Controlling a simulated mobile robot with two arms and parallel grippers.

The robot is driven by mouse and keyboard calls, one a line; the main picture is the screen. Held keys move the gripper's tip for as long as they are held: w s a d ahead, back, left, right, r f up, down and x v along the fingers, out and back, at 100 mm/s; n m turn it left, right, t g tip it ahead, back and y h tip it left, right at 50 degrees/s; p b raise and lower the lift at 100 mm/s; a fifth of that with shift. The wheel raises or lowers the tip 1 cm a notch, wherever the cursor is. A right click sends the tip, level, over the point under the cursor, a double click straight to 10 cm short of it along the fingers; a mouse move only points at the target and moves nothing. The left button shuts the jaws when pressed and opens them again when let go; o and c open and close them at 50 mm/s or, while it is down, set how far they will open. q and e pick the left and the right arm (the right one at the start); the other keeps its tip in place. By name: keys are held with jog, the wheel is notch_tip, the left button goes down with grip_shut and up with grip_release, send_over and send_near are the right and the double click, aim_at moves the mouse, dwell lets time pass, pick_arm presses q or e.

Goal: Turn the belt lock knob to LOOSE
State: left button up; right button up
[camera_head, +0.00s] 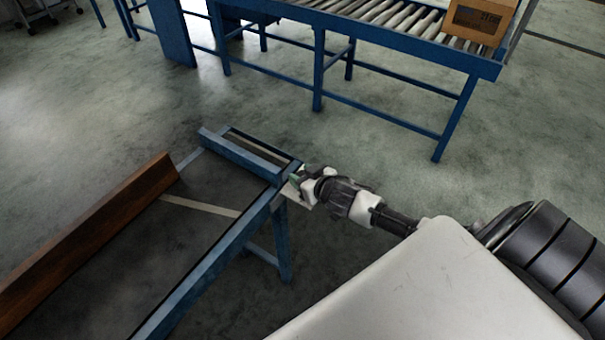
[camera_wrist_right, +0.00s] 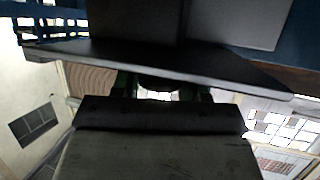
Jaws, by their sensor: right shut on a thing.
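In the right wrist view, the fingers (camera_wrist_right: 160,93) show only partly, close up against a dark flat surface (camera_wrist_right: 150,60). My left gripper is not in view.
A brown board (camera_head: 95,245) runs along the left of the blue frame. A blue roller conveyor (camera_head: 395,50) with a cardboard box (camera_head: 478,20) stands at the back right. Grey floor (camera_head: 400,185) is clear between the frame and the conveyor.

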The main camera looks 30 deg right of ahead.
jog(key=shift+d+r+n+y+p, duration=0.15)
jog(key=shift+n+y+p, duration=0.25)
jog(key=shift+n+y, duration=0.4)
jog(key=shift+w+n+g+y, duration=0.1)
jog(key=shift+n+g+y, duration=0.3)
jog(key=shift+n+y, duration=0.55)
jog(key=n+g+y, duration=0.1)
jog(key=n+y, duration=0.1)
jog(key=y, duration=0.1)
jog(key=shift+n, duration=0.25)
jog(key=n+g+y, duration=0.1)
jog(key=n+g+y+b, duration=0.1)
jog(key=n+g+y, duration=0.1)
jog(key=shift+f+n+g, duration=0.2)
jog(key=shift+n+g, duration=0.1)
jog(key=n+g+y+b, duration=0.2)
jog(key=n+g+b, duration=0.1)
jog(key=shift+f+n+g, duration=0.15)
jog(key=shift+n+g, duration=0.15)
jog(key=n+g+b, duration=0.2)
jog(key=g+b, duration=0.1)
jog(key=shift+n+y, duration=0.3)
jog(key=shift+y, duration=0.05)
jog(key=shift+r+n+g+b, duration=0.2)
jog(key=shift+n+g+b, duration=0.3)
jog(key=shift+g+b, duration=0.15)
